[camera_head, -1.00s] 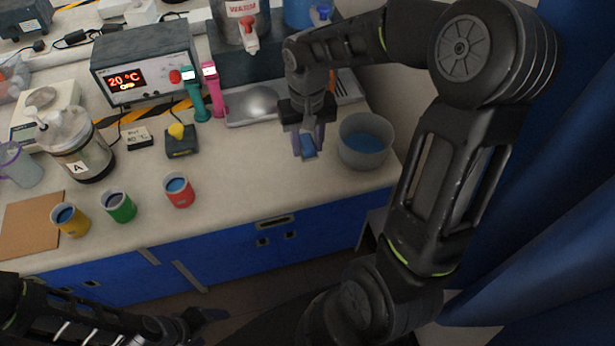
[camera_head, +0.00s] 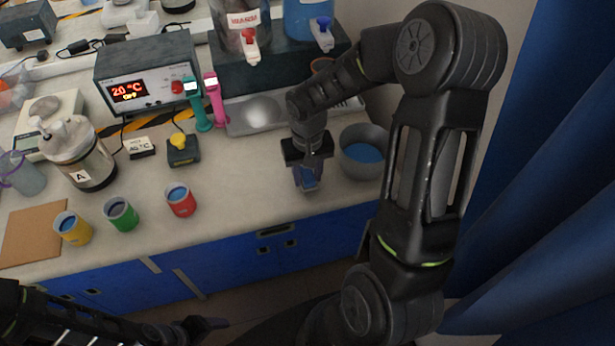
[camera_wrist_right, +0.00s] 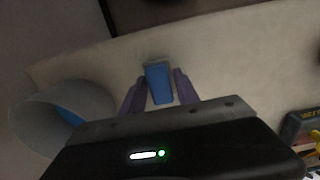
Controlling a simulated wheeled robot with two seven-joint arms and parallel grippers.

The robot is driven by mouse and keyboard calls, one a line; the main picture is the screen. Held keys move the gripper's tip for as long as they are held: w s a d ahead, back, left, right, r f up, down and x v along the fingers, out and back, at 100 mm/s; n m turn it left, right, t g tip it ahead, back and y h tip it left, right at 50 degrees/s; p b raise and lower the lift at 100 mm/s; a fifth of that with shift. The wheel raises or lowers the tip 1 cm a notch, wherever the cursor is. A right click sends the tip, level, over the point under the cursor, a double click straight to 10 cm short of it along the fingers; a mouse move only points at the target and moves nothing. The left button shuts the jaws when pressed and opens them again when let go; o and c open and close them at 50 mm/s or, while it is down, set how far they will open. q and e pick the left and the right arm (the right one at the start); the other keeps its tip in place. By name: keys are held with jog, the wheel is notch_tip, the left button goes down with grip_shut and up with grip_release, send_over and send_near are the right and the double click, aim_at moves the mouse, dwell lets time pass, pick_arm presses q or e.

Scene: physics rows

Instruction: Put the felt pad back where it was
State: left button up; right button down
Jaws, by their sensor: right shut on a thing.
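The felt pad (camera_head: 309,181) looks like a small blue block with a grey end. My right gripper (camera_head: 308,187) is shut on it, fingers pointing down, near the front edge of the bench and left of the grey bowl. In the right wrist view the pad (camera_wrist_right: 158,84) sits between the purple fingers (camera_wrist_right: 158,92), its grey end facing the bench. I cannot tell whether the pad touches the bench. My left gripper (camera_head: 203,326) is low in the head view, in front of the bench; its jaws are too dark to read.
The grey bowl (camera_head: 350,168) with blue contents stands right of my right gripper. Red (camera_head: 181,204), green (camera_head: 123,219) and yellow (camera_head: 76,232) cups stand to the left, beside a brown board (camera_head: 30,236). A metal tray (camera_head: 240,125) lies behind. Bench between red cup and gripper is clear.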

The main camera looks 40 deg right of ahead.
aim_at(307, 174)
jog(key=shift+f, duration=0.9)
jog(key=shift+f, duration=0.25)
jog(key=c, duration=0.9)
grip_release()
jog(key=shift+r, duration=0.1)
notch_tip(307, 174, up, 12)
jog(key=shift+r+b, duration=0.15)
jog(key=shift+b, duration=0.3)
